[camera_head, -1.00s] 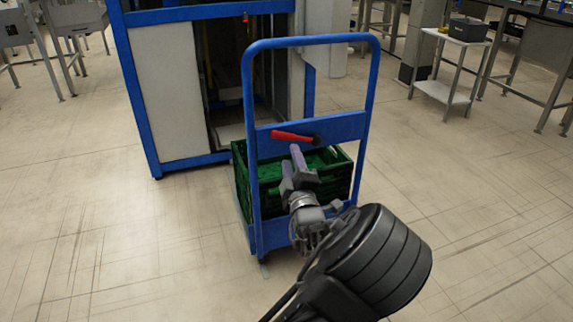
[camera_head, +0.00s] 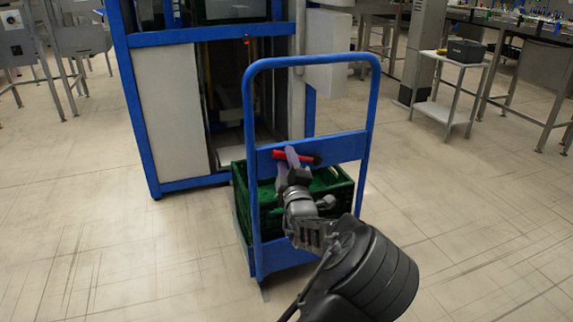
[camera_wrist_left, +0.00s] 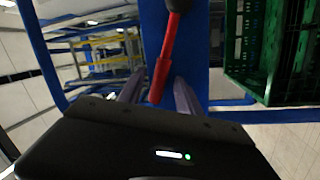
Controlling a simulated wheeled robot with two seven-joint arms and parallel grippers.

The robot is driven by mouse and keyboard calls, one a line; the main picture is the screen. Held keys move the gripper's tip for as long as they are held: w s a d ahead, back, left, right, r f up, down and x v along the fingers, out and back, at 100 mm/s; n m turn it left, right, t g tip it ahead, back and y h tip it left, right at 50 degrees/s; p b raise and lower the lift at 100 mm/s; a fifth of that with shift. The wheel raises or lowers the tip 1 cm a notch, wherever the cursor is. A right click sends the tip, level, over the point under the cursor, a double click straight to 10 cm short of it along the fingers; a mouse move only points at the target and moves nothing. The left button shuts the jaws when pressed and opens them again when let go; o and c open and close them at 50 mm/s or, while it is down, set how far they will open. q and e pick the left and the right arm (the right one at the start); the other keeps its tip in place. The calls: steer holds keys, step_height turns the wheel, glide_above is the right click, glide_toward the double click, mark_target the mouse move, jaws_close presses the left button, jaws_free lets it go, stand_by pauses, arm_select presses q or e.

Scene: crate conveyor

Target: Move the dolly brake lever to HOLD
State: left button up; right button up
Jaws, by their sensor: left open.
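The brake lever (camera_head: 307,158) is a red handle on a black pivot, on the blue crossbar (camera_head: 345,147) of the dolly. It points left from the pivot, roughly level. My left gripper (camera_head: 286,157) is in front of the lever's left part and hides some of it. In the left wrist view, the red lever (camera_wrist_left: 163,65) reaches down from its dark pivot, with its free end between the two open fingers of my left gripper (camera_wrist_left: 158,92). I cannot tell whether either finger touches it. No HOLD marking is readable. My right gripper is out of view.
A green crate (camera_head: 335,190) sits on the dolly (camera_head: 372,100), behind the crossbar. A blue-framed machine (camera_head: 165,110) stands close behind. A small white table (camera_head: 445,112) with a dark box is at the back right. Floor is clear on both sides.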

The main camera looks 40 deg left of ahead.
arm_select(q)
jaws_close()
stand_by(0.5)
stand_by(1.0)
